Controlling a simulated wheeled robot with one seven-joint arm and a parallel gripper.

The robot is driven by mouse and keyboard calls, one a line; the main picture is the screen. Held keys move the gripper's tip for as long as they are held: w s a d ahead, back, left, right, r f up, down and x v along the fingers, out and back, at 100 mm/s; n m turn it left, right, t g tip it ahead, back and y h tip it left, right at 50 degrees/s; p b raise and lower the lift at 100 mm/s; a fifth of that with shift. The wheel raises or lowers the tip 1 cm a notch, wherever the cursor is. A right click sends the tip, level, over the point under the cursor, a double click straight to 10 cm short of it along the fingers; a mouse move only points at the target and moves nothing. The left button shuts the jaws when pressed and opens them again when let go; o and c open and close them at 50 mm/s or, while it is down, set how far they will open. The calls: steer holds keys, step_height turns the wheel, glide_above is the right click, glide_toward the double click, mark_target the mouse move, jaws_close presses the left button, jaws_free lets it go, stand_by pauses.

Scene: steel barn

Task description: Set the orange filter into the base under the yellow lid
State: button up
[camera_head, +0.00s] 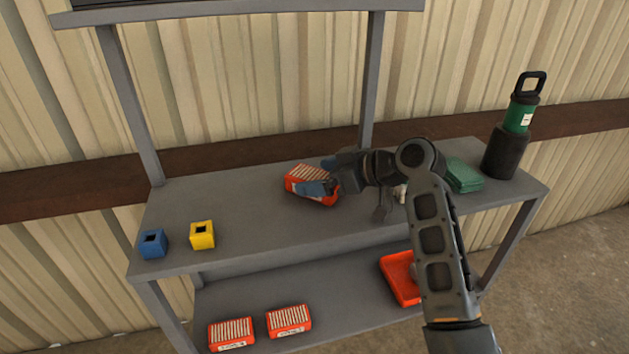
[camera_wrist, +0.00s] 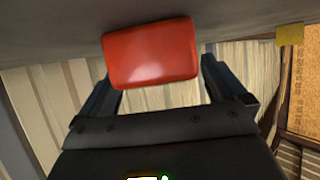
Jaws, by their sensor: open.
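An orange filter (camera_head: 302,176) with pale pleats lies on the upper shelf of the grey bench, near the back middle. My gripper (camera_head: 321,176) is at its right end, with fingers on either side. In the wrist view the filter's smooth red-orange side (camera_wrist: 150,55) shows between the spread fingers (camera_wrist: 160,78); whether they touch it cannot be told. A yellow block (camera_head: 202,235) with a dark square opening on top stands at the left of the upper shelf. No separate base under a yellow lid can be made out.
A blue block (camera_head: 153,244) stands left of the yellow one. Two similar orange filters (camera_head: 231,333) (camera_head: 289,320) and a red tray (camera_head: 398,279) are on the lower shelf. The upper shelf's left middle is clear.

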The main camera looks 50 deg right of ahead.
steer(key=shift+w, duration=0.15)
steer(key=c, duration=1.1)
steer(key=shift+c, duration=0.4)
